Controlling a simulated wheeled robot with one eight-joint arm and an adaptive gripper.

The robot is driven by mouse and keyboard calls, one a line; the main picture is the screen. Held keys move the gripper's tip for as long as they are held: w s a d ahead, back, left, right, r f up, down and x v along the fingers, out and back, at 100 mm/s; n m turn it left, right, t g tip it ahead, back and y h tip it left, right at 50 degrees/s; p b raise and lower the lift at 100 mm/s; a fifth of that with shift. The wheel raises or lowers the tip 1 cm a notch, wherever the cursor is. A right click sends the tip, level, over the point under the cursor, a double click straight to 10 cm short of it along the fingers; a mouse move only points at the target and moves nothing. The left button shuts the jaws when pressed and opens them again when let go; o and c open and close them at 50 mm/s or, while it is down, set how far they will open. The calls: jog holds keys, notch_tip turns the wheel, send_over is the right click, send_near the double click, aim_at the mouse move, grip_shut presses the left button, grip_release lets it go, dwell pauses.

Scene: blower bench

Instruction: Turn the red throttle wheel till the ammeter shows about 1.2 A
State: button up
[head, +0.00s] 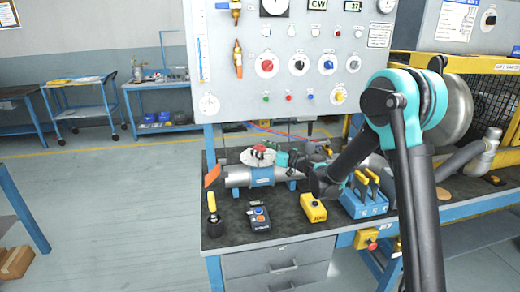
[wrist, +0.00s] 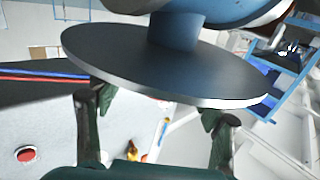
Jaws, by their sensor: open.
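A small red wheel (head: 262,151) sits on a pale round disc (head: 248,157) above a grey pipe on the bench; my gripper partly covers it. My gripper (head: 284,158) reaches in from the right, close beside it. In the wrist view my open gripper (wrist: 156,104) has one finger to each side, just below a large dark disc with a shiny rim (wrist: 165,62) on a blue stem. I cannot tell whether the fingers touch it. No red wheel is clear there. Round dials (head: 273,6) show on the panel; which is the ammeter, and its reading, I cannot tell.
The grey panel (head: 222,85) with knobs and lamps stands behind the pipe. A yellow-handled tool (head: 212,208), a dark handheld box (head: 259,217), a yellow block (head: 313,209) and a blue holder (head: 366,207) stand along the front of the bench. Open floor lies left.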

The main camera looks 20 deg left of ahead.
jog(key=c, duration=1.2)
